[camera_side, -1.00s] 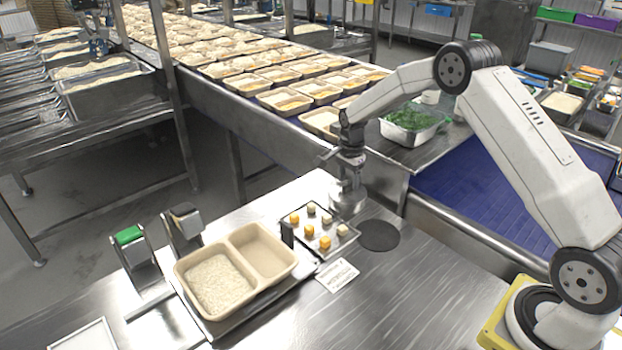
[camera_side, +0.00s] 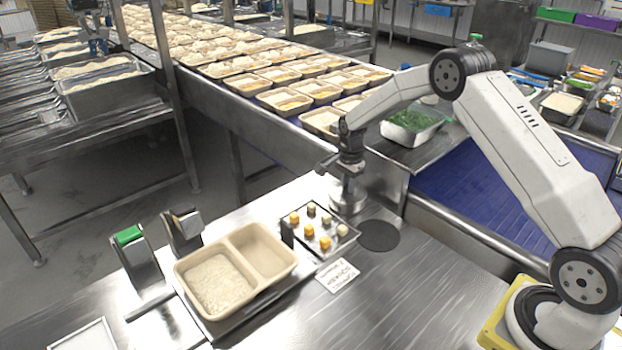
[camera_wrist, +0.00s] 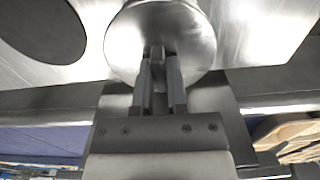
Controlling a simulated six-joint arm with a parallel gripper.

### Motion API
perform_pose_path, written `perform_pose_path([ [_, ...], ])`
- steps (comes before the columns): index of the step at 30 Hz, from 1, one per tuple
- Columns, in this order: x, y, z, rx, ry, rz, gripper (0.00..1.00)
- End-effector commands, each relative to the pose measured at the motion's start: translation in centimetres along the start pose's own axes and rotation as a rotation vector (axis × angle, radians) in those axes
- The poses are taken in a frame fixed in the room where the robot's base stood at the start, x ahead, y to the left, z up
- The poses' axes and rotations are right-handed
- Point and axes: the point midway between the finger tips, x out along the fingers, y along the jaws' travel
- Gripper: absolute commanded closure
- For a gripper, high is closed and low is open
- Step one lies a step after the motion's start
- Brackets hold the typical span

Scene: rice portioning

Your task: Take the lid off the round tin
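The round tin (camera_side: 349,201) is a small metal cylinder standing on the steel table behind the small tray. Its round, shiny lid (camera_wrist: 194,30) fills the upper middle of the wrist view and appears seated on the tin. My gripper (camera_side: 349,178) points down directly above the tin. In the wrist view my gripper's two fingers (camera_wrist: 160,72) reach over the lid's centre, with a narrow gap between them. A small upright knob seems to stand between the fingertips; whether they press on it is not clear. The side view hides the contact behind the gripper.
A small dark tray (camera_side: 337,245) with several orange and pale cubes lies close in front of the tin. A dark round mat (camera_side: 379,236) lies bare to the right. A two-compartment tray (camera_side: 274,272) with rice stands at front left. The conveyor edge runs behind.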

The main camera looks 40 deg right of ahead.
Motion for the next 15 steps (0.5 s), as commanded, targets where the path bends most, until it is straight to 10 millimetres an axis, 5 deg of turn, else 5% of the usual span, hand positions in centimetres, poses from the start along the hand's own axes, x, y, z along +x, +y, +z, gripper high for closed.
perform_pose_path([
  [15, -0.76, -0.05, -0.02, 0.0, 0.001, -0.002, 1.0],
])
